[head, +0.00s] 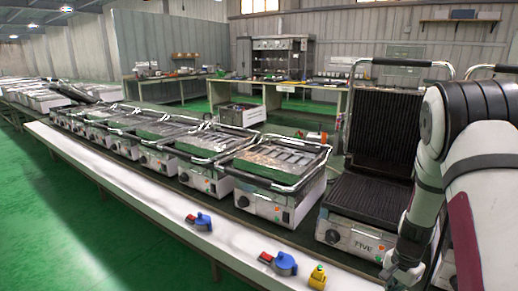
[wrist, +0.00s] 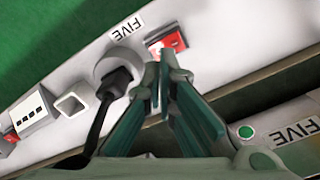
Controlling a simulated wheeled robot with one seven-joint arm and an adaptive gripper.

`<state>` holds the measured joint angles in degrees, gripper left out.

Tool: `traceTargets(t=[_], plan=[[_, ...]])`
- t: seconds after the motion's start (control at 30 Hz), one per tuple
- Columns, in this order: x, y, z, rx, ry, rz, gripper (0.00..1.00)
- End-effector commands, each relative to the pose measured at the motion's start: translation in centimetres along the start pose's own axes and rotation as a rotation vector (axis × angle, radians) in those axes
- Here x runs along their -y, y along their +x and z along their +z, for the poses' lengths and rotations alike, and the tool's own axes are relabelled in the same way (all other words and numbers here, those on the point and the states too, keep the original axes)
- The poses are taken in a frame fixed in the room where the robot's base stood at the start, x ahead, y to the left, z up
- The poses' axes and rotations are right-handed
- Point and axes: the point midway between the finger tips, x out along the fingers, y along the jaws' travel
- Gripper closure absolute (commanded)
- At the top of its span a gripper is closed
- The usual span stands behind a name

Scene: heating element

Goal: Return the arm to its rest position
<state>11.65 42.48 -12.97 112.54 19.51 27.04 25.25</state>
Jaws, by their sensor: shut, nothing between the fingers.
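My arm comes in from the right edge of the head view and hangs down in front of the open contact grill (head: 345,232). My gripper (head: 392,283) is low at the front right corner of that grill, partly cut off by the bottom edge. In the wrist view my gripper (wrist: 161,66) has its dark green fingers together and empty. The fingertips overlap a white panel (wrist: 150,14) in the picture, close to a red switch (wrist: 172,41). I cannot tell whether they touch it.
A black plug with a cable (wrist: 115,82) sits by a round socket (wrist: 117,62). Blue (head: 285,263) and yellow (head: 317,277) parts lie on the white front ledge (head: 150,195). More grills (head: 270,190) line the bench leftward. Green floor (head: 60,235) is open at left.

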Motion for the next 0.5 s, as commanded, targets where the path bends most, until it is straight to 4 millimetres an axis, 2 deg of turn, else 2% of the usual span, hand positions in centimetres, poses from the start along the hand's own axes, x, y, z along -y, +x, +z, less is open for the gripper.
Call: traceTargets(t=[0.2,0.5], plan=[[0.0,-1.6,0.0,-0.001,0.0,0.0,1.0],[0.0,-1.7,0.0,0.0,0.0,0.0,1.0]])
